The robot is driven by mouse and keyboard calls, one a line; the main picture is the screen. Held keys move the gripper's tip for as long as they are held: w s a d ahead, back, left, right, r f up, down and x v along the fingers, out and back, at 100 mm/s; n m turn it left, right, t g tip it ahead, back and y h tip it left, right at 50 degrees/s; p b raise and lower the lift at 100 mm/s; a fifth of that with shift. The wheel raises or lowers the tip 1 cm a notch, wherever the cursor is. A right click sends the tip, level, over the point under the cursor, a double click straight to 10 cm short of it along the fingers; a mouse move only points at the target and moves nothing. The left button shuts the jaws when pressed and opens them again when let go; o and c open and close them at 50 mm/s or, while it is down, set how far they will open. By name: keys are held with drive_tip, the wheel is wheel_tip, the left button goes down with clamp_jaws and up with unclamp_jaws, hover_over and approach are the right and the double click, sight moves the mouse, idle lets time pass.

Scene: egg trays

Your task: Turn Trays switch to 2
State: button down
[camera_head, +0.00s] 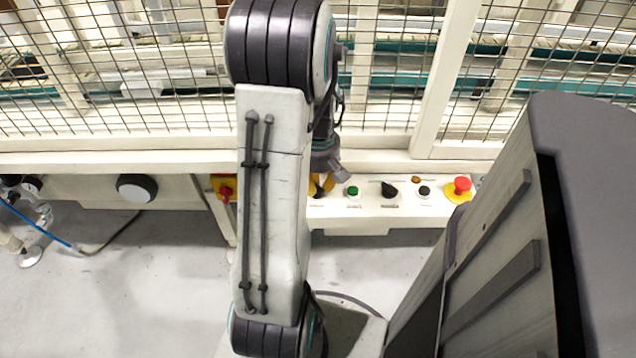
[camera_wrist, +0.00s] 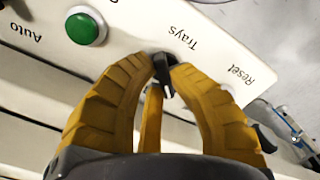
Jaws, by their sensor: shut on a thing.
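The Trays switch (camera_wrist: 162,72) is a small black knob on the cream control panel, beside the printed word "Trays" in the wrist view. My gripper (camera_wrist: 166,78) has its yellow fingers closed around the knob, one on each side. The fingers hide part of the knob, so its exact setting cannot be told. In the head view my gripper (camera_head: 322,185) is at the left part of the panel, partly behind my arm, and it covers most of the switch there.
A green button (camera_head: 352,191) sits just right of my gripper. Further right are another black switch (camera_head: 389,189), a black button (camera_head: 424,191) and a red emergency stop (camera_head: 461,188). A red-and-yellow switch (camera_head: 225,190) is at left. Wire mesh fencing (camera_head: 400,90) stands behind.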

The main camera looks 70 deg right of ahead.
drive_tip(key=c, duration=1.1)
unclamp_jaws()
drive_tip(key=shift+c, duration=0.2)
wheel_tip(320, 180, up, 12)
